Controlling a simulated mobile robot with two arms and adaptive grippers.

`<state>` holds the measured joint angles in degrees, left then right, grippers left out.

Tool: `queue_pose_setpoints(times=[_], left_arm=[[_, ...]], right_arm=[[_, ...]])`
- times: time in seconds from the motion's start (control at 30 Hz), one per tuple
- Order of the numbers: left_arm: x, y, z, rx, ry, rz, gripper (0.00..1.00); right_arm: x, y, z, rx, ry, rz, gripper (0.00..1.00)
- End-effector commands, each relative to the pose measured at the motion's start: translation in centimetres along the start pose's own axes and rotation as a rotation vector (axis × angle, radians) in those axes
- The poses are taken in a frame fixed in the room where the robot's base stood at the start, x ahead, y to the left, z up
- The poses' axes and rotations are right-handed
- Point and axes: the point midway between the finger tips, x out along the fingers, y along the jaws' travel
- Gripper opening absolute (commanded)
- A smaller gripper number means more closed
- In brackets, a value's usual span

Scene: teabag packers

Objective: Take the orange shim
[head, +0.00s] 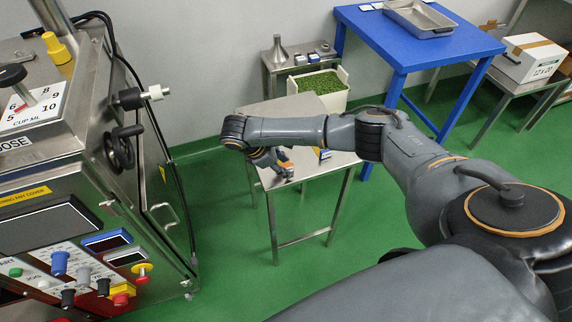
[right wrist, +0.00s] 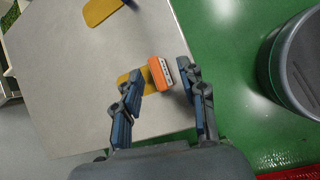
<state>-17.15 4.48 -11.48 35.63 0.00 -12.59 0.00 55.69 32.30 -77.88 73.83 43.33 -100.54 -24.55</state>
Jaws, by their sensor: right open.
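The orange shim (right wrist: 159,73), a small orange block with a pale, marked side face, lies on the steel table (right wrist: 60,90) near its edge. In the right wrist view it sits between the fingertips of my right gripper (right wrist: 163,76); the fingers are apart, and gaps show on both sides of it. In the head view my right gripper (head: 281,166) points down over the small steel table, with an orange patch at its fingers. My left gripper is out of view.
One yellow piece (right wrist: 124,79) lies partly behind a finger; another yellow piece (right wrist: 101,11) lies further off. A grey round bin-like object (right wrist: 298,68) is at right. A tub of green material (head: 320,85) stands behind the table. A steel machine (head: 95,190) stands at left.

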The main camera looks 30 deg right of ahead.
Motion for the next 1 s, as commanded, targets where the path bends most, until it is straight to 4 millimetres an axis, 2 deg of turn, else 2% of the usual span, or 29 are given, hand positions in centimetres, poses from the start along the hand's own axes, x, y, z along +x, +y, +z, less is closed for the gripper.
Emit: queue_pose_setpoints(times=[0.1, 0.3, 0.77, 1.0], left_arm=[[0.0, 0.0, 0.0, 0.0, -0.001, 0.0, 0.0], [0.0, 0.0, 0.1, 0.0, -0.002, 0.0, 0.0], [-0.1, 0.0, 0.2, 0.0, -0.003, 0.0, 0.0], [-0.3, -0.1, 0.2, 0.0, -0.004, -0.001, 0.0]], right_arm=[[0.0, 0.0, 0.0, 0.0, 0.0, 0.0, 0.39], [-0.1, 0.0, 0.0, 0.0, 0.0, 0.0, 0.0], [-0.5, 0.1, 0.2, 0.0, 0.0, 0.0, 0.0], [-3.1, 0.5, 1.6, -0.001, 0.003, 0.001, 0.0]])
